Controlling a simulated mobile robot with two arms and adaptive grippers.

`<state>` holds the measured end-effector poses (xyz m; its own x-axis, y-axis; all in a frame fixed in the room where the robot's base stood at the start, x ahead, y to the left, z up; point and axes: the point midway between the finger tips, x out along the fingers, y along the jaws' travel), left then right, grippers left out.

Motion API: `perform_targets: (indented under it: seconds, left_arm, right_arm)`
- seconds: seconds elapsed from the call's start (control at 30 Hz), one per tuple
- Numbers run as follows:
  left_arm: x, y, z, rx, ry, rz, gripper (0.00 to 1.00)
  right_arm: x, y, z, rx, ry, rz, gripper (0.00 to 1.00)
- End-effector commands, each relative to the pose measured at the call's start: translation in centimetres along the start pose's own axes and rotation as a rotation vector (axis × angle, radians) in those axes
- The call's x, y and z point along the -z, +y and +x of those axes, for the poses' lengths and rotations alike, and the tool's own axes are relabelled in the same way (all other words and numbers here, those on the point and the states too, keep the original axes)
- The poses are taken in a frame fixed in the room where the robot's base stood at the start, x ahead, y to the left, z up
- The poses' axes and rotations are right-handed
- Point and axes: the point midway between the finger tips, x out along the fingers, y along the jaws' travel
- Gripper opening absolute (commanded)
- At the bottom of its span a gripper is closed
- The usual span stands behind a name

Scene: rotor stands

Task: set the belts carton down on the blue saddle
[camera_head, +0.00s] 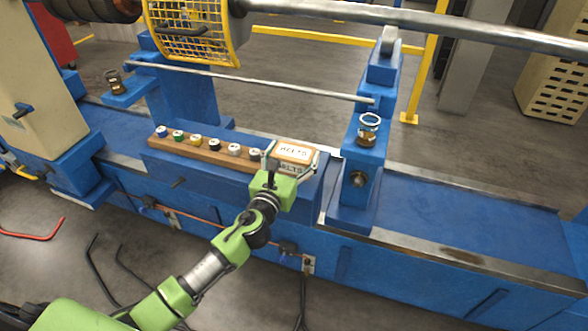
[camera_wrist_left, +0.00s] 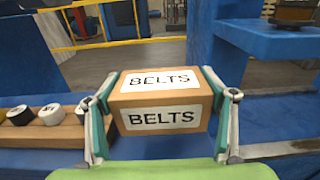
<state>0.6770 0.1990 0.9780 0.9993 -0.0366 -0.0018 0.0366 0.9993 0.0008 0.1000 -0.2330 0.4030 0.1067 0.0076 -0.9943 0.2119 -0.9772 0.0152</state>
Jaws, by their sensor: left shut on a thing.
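The belts carton (camera_head: 296,152) is a small brown box with white BELTS labels on its top and front. My left gripper (camera_head: 291,164) is shut on it, one finger on each side. In the left wrist view the carton (camera_wrist_left: 160,100) sits level between the two fingers of the gripper (camera_wrist_left: 163,112). The blue saddle (camera_head: 235,178) is the long blue block on the machine bed, and the carton is over its right end. I cannot tell whether the carton's underside touches it; the gripper hides that part. My right gripper is not in view.
A wooden rack (camera_head: 205,146) with several coloured spools lies on the saddle just left of the carton. A thin rod (camera_head: 250,82) runs behind. The bed (camera_head: 460,215) at right is clear.

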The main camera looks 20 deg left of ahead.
Motion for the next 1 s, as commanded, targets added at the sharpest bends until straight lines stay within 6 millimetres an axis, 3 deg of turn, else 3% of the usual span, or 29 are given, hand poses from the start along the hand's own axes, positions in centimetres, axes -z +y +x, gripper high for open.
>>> perform_targets:
  seconds: [0.3,0.73,0.77,0.8,1.0]
  left_arm:
    - [4.0,0.0,0.0,0.000,-0.003,-0.002,0.42]
    - [4.5,0.0,0.0,0.000,-0.004,0.000,0.42]
    - [4.5,0.0,0.0,0.000,-0.001,0.000,0.84]
    - [4.5,0.0,0.0,0.000,-0.001,0.000,0.93]
    - [4.5,0.0,0.0,0.000,-0.001,0.000,0.93]
  right_arm:
    - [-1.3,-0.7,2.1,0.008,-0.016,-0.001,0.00]
    - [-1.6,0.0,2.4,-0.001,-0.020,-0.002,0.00]
    - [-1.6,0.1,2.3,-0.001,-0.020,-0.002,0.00]
    - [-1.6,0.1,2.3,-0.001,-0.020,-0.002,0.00]
    - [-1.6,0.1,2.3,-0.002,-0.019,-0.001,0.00]
